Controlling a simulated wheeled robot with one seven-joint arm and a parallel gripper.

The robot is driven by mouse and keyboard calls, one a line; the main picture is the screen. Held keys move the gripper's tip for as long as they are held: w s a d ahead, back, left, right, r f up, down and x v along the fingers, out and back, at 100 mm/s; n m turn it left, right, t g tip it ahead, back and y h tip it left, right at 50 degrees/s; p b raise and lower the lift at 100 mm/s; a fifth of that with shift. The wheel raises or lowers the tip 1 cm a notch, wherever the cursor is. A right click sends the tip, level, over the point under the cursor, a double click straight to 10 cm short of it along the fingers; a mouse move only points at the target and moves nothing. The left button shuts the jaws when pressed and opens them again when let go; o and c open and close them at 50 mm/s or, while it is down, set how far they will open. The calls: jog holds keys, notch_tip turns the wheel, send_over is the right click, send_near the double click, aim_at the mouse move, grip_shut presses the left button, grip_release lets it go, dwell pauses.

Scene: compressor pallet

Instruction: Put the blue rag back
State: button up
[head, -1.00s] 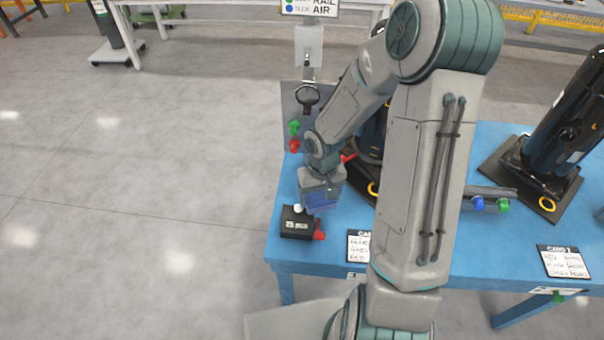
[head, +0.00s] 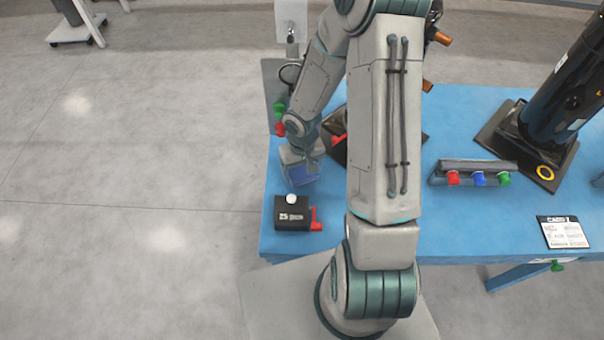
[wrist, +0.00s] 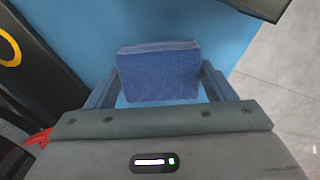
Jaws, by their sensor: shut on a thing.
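The blue rag (wrist: 160,72) is a folded block of dark blue cloth in the wrist view. It sits between the two fingers of my gripper (wrist: 158,88), which is shut on it. In the head view my gripper (head: 302,180) points down over the left part of the blue table, with the blue rag (head: 304,174) at its tips. I cannot tell whether the rag touches the table top. A black box (head: 291,214) with a white knob on top and a red part at its side stands just in front of the gripper.
The blue table (head: 460,120) bears a rail with red, blue and green knobs (head: 478,178) and a card (head: 563,232) at right. A dark cylinder (head: 560,90) stands on a black base. A grey upright panel (head: 275,95) with green and red knobs stands behind the gripper.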

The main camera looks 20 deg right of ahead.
notch_tip(320, 180, down, 3)
jog(key=shift+r, duration=0.1)
jog(key=shift+c, duration=0.2)
jog(key=o, duration=0.9)
notch_tip(320, 180, up, 12)
jog(key=shift+f+p, duration=0.25)
jog(key=shift+p, duration=0.75)
jog(key=r, duration=0.1)
notch_tip(320, 180, up, 12)
jog(key=t+h, duration=0.1)
jog(key=h, duration=0.1)
send_over(303, 170)
jog(key=s+d, duration=0.2)
jog(key=s, duration=0.3)
jog(key=s+r, duration=0.3)
jog(key=s+a+r+t+y, duration=0.1)
jog(key=s+r, duration=0.2)
jog(key=s+a+r+m+t+y, duration=0.1)
jog(key=s+r, duration=0.2)
jog(key=shift+s+a+r, duration=0.15)
jog(key=shift+a, duration=0.05)
